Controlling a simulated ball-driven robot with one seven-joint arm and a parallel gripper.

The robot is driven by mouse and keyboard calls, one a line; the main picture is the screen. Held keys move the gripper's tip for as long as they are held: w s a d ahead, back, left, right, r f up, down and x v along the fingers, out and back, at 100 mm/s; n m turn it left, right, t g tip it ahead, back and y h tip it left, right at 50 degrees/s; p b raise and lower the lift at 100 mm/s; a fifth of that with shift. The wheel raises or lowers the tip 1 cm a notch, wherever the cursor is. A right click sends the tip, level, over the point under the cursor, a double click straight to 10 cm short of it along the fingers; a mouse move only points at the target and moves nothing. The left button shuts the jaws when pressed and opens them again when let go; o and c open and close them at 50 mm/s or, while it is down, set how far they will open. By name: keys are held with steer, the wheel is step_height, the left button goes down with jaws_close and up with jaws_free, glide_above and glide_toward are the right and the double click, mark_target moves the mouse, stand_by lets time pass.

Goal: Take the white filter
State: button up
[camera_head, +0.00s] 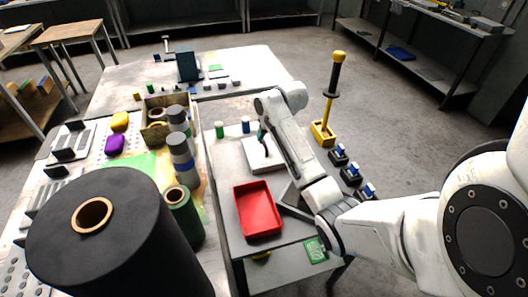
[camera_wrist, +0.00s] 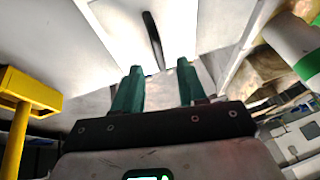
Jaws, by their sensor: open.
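A flat white block (camera_head: 264,158) lies on the grey table near its middle; it may be the white filter, but I cannot tell for sure. In the wrist view a white panel (camera_wrist: 115,22) with a thin dark bar (camera_wrist: 153,42) fills the top. My gripper (camera_wrist: 157,82) has two green fingers, spread apart with nothing between them. In the head view my gripper (camera_head: 262,135) is over the white block, partly hidden by my arm. The dark bar appears beyond the fingertips, between them in the picture.
A red tray (camera_head: 258,222) is in front of the white block. A green-and-white cylinder (camera_head: 220,130) and a blue-and-white one (camera_head: 245,125) stand behind it. A yellow stand with a black-and-yellow pole (camera_head: 328,95) is to the right. Big rolls (camera_head: 110,240) crowd the left.

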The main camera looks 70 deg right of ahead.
steer(key=shift+x, duration=2)
jaws_close()
